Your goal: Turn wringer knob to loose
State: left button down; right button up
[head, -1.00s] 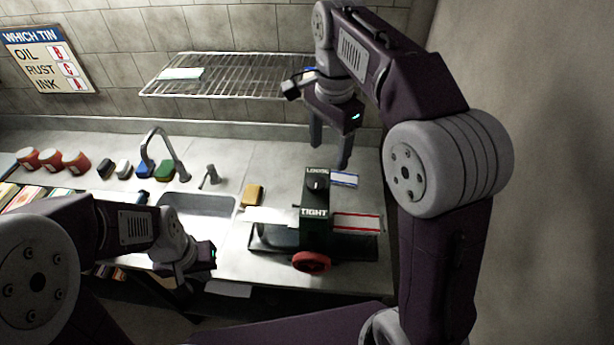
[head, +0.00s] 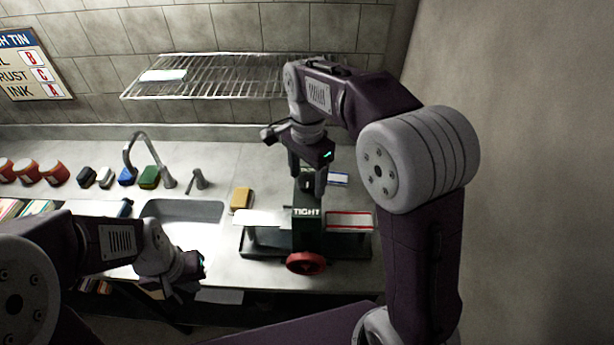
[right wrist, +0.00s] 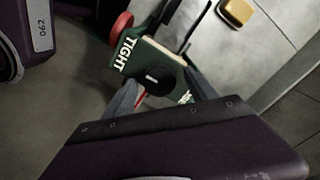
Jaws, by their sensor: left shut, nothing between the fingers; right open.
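The wringer (head: 307,232) is a dark green post with a white TIGHT label on its near side, standing on the counter. Its black knob (right wrist: 152,77) sits on the green top, with TIGHT at one edge and a partly hidden white label at the opposite edge. My right gripper (head: 308,186) is open and points down over the wringer top. Its fingers stand on either side of the knob in the head view; I cannot tell if they touch it. My left gripper (head: 178,275) is shut and empty, low at the counter's front edge, left of the wringer.
A red wheel (head: 306,263) is on the wringer's front. A yellow sponge (head: 241,198), sink (head: 185,211) and faucet (head: 150,158) are left. A wire rack (head: 215,82) hangs behind.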

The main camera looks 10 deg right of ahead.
jog(key=shift+d, duration=0.1)
jog(key=c, duration=1.4)
